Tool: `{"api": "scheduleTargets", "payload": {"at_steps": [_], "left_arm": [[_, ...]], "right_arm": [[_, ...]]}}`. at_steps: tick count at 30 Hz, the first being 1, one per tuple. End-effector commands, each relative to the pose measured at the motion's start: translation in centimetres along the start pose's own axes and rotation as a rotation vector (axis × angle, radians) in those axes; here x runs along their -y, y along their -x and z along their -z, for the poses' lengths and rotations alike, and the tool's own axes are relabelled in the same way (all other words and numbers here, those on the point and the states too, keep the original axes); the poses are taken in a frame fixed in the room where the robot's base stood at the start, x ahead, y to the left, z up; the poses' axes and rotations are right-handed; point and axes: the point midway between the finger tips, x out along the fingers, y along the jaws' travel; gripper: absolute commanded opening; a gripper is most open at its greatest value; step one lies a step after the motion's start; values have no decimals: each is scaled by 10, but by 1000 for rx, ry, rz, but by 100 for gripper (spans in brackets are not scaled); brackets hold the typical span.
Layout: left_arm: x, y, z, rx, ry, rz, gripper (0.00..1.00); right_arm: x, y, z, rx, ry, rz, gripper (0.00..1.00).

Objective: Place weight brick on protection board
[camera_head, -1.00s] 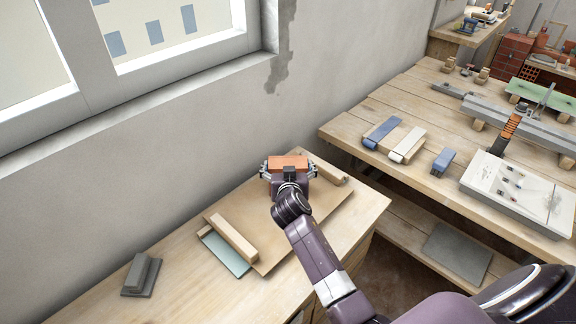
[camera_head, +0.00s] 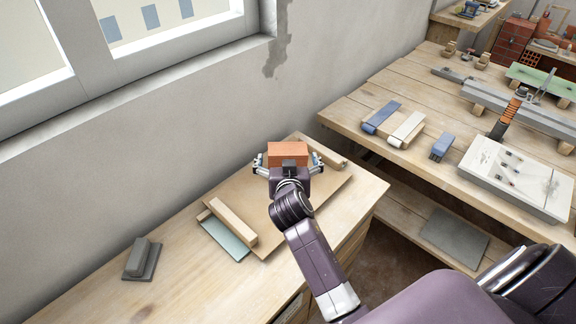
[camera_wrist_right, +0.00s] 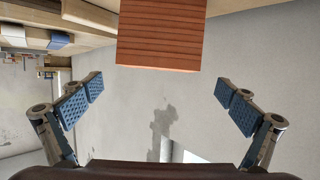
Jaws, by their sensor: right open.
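The weight brick (camera_head: 288,152) is orange-red and sits at the far end of the brown protection board (camera_head: 305,212), by the wall. The gripper hides its base, so I cannot tell whether it touches the board. In the right wrist view the brick (camera_wrist_right: 158,38) is beyond the open fingers (camera_wrist_right: 160,88), with visible gaps on both sides. My left gripper is in neither view.
Wooden bars lie along the board's left (camera_head: 232,221) and right (camera_head: 328,153) ends. A teal sheet (camera_head: 222,240) shows under the near left edge. A grey block (camera_head: 141,258) stands at left; bare tabletop lies around it. A second workbench (camera_head: 370,100) with tools stands at right.

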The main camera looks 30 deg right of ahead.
Motion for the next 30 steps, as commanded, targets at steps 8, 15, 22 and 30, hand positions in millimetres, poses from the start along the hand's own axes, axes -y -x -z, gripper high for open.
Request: {"api": "scheduleTargets", "payload": {"at_steps": [8,15,22,30], "left_arm": [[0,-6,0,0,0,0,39],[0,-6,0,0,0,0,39],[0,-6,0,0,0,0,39],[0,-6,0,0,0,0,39]], "right_arm": [[1,42,-1,0,-2,1,100],[0,52,0,0,0,-1,100],[0,52,0,0,0,0,100],[-2,54,-5,13,5,0,100]]}}
